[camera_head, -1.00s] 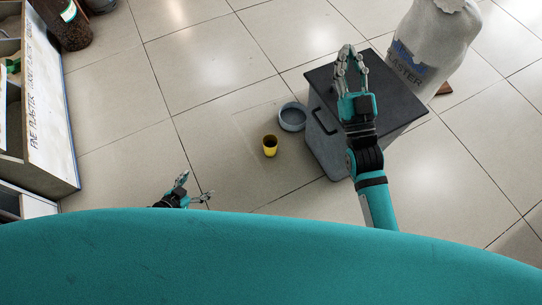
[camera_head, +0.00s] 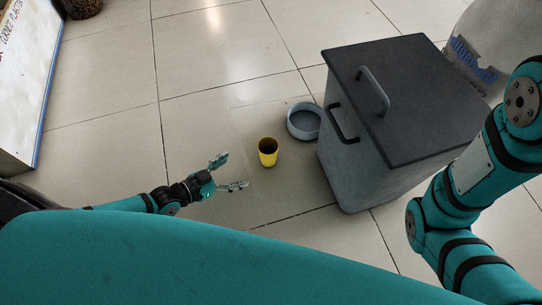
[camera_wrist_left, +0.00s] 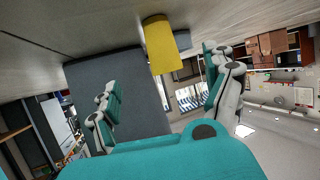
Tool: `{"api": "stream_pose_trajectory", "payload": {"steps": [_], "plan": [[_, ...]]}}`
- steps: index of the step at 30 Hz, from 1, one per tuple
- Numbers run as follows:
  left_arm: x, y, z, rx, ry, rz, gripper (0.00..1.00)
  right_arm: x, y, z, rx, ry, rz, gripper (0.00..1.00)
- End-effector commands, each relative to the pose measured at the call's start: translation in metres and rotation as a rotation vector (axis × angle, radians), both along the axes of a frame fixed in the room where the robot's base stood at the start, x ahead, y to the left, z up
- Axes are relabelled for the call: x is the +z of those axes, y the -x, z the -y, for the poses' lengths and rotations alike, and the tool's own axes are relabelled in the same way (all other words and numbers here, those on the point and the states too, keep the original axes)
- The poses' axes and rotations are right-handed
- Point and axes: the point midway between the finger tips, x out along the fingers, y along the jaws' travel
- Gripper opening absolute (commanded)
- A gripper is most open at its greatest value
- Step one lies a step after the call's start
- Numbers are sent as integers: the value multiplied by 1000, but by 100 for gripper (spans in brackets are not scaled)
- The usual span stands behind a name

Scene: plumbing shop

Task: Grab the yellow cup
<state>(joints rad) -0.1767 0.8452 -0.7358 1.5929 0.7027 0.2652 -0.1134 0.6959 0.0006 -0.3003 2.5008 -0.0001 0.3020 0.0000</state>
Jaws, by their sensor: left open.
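The yellow cup (camera_head: 267,152) stands upright on the tiled floor, its dark open mouth facing up. It also shows in the left wrist view (camera_wrist_left: 162,46), ahead of the fingers and tilted in that picture. My left gripper (camera_head: 233,171) is open and empty, low over the floor to the left of the cup, with its fingertips pointing towards it and a gap between. In the left wrist view the two fingers are spread wide, and the cup appears across the gap between them. My right arm shows at the right edge, but its gripper is out of view.
A grey-blue bowl (camera_head: 304,134) sits on the floor just behind and right of the cup. A large grey bin with a dark lid (camera_head: 411,97) stands close on the right. A pale plaster sack (camera_head: 478,50) is behind it.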

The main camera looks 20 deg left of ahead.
Motion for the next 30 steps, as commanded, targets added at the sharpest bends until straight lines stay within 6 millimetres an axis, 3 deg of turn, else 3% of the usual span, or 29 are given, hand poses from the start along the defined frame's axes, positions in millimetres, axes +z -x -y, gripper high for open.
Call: {"api": "stream_pose_trajectory", "payload": {"steps": [3,12,19,30], "plan": [[-17,-23,15,0,3,5,85,-25,1,0,0,0,3,0],[-38,-68,45,1,3,3,85,-62,1,0,0,0,2,0],[-42,-79,52,1,0,1,85,-71,1,0,0,0,3,0],[-62,-114,74,1,2,2,85,-114,1,0,0,0,2,0]]}}
